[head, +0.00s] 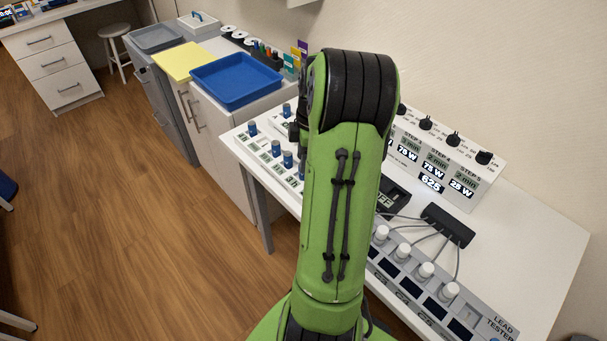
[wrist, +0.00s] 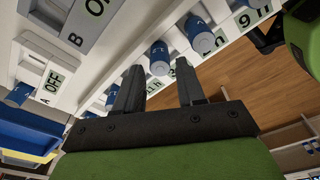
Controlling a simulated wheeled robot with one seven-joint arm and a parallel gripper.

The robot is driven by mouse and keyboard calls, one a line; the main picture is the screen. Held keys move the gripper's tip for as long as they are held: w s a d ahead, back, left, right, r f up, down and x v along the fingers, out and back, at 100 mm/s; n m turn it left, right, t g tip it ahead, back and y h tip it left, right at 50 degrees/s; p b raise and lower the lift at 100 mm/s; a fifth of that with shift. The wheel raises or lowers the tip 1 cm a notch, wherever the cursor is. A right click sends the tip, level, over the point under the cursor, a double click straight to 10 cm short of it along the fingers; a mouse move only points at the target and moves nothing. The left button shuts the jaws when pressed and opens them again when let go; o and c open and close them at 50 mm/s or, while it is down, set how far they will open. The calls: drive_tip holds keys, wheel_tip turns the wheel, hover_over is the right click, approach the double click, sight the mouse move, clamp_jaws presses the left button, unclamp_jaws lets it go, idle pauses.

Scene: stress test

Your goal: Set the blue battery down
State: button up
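Several blue batteries stand in the white labelled holders on the bench, so I cannot tell which one the task means. In the wrist view one blue battery (wrist: 158,57) shows between and beyond my fingertips. Others are a battery at the upper right (wrist: 198,32), one partly behind the left finger (wrist: 112,97) and one by the "A OFF" label (wrist: 20,94). My gripper (wrist: 158,72) is open, with a gap on both sides of the middle battery, and holds nothing. In the head view my arm mostly hides the gripper; batteries show left of it (head: 252,128), (head: 276,148).
A blue tray (head: 222,94) sits on the cabinet at the back left, beside a yellow sheet (head: 180,62). The lead tester (head: 483,322) with white knobs, a black cable box (head: 447,225) and the step display unit (head: 440,165) occupy the bench right of my arm.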

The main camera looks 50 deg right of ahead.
wheel_tip(320, 180, down, 3)
drive_tip(key=shift+w+a+f+b, duration=0.1)
drive_tip(key=shift+w+a+b, duration=0.05)
drive_tip(key=shift+b, duration=0.25)
clamp_jaws()
drive_tip(key=shift+r, duration=0.25)
